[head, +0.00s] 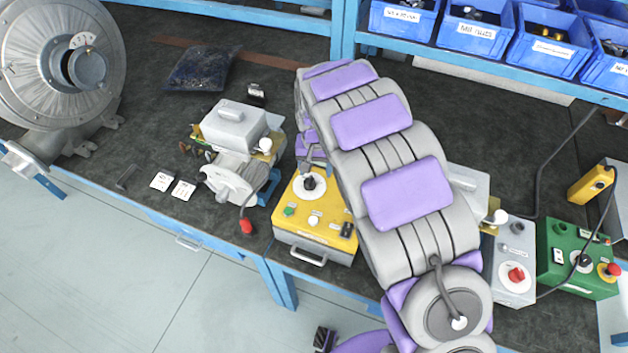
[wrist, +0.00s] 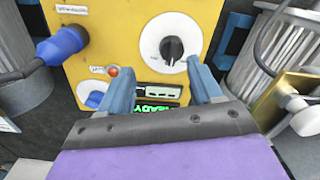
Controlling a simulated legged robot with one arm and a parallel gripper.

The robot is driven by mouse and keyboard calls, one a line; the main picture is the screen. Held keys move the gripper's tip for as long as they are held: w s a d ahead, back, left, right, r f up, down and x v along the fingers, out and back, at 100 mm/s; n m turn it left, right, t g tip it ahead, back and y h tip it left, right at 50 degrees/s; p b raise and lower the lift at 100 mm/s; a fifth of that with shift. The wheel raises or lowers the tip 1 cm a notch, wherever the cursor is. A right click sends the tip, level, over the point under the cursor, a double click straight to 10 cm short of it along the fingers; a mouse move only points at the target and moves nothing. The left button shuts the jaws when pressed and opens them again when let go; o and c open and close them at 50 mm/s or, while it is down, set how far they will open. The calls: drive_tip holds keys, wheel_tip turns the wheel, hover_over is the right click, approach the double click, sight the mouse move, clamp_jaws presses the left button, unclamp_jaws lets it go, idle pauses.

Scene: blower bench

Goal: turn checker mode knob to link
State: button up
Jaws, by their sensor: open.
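The checker is a yellow box (head: 300,245) on the bench, left of my arm in the head view. Its black mode knob (head: 310,183) sits on a round white dial. In the wrist view the knob (wrist: 172,48) stands upright from the dial (wrist: 152,32), with a pale mark near its lower end. Dial lettering is too small to read. My gripper (wrist: 158,66) is open and empty. Its fingers lie below the knob in the wrist view, the right fingertip near the dial's lower right edge. In the head view my gripper (head: 306,168) is just behind the knob.
The wrist view shows a blue plug (wrist: 62,42), an orange lamp (wrist: 113,71) and a lit green display (wrist: 158,107). A motor unit (head: 235,135) stands close left of the checker. A grey box (head: 510,265) and green box (head: 575,250) stand right of my arm.

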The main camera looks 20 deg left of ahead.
sight(309, 179)
drive_tip(key=a+f, duration=0.1)
drive_tip(key=f, duration=0.1)
drive_tip(key=a+f, duration=0.1)
drive_tip(key=f, duration=0.1)
drive_tip(key=a+f, duration=0.1)
drive_tip(key=f, duration=0.1)
drive_tip(key=shift+a+f+b, duration=0.2)
drive_tip(key=shift+b, duration=0.2)
drive_tip(key=shift+d+r, duration=0.2)
drive_tip(key=shift+d, duration=1.05)
drive_tip(key=shift+a, duration=0.15)
drive_tip(key=shift+c, duration=1.4)
drive_tip(key=shift+a+f, duration=0.2)
drive_tip(key=shift+a, duration=0.5)
drive_tip(key=c, duration=0.4)
drive_tip(key=shift+d, duration=0.3)
drive_tip(key=c, duration=0.4)
